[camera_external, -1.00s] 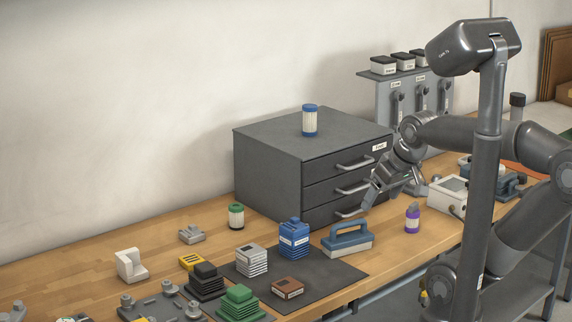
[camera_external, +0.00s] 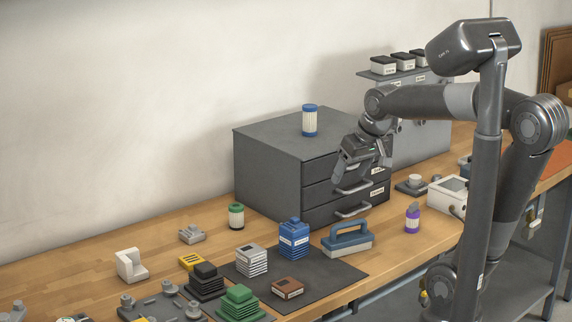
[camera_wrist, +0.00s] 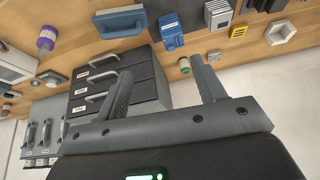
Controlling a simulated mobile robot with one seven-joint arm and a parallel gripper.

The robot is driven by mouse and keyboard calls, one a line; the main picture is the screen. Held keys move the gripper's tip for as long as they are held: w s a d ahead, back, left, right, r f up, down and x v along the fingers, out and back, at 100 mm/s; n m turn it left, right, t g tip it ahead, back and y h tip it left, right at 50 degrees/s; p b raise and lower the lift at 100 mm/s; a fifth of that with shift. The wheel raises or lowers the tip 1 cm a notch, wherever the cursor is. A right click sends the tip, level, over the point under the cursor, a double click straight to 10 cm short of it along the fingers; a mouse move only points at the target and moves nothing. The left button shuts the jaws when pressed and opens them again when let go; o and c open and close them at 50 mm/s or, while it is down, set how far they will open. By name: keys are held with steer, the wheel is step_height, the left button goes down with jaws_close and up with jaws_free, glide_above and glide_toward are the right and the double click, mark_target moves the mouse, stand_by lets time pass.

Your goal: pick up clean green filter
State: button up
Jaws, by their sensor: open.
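The green-capped filter (camera_external: 236,216) is a small white cylinder with a green top, standing upright on the wooden bench left of the grey drawer cabinet. It also shows in the wrist view (camera_wrist: 184,66), small, between and beyond the fingers. My gripper (camera_external: 346,182) is in front of the cabinet's drawers, well to the right of the filter and above the bench. In the wrist view my gripper (camera_wrist: 162,80) has its two fingers spread apart with nothing between them. A similar blue-capped filter (camera_external: 310,121) stands on top of the cabinet.
The grey drawer cabinet (camera_external: 265,180) stands between my gripper and the wall. A purple bottle (camera_external: 412,218) is at right. Bare bench surrounds the green-capped filter.

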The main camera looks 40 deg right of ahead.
steer(key=w, duration=0.9)
steer(key=m+g, duration=0.1)
glide_toward(238, 207)
step_height(238, 207, down, 3)
steer(key=shift+h, duration=0.3)
steer(key=x, duration=0.6)
steer(key=w+x, duration=0.1)
steer(key=x, duration=0.3)
steer(key=shift+a+r, duration=0.1)
steer(key=shift+a, duration=0.05)
steer(key=c, duration=1.1)
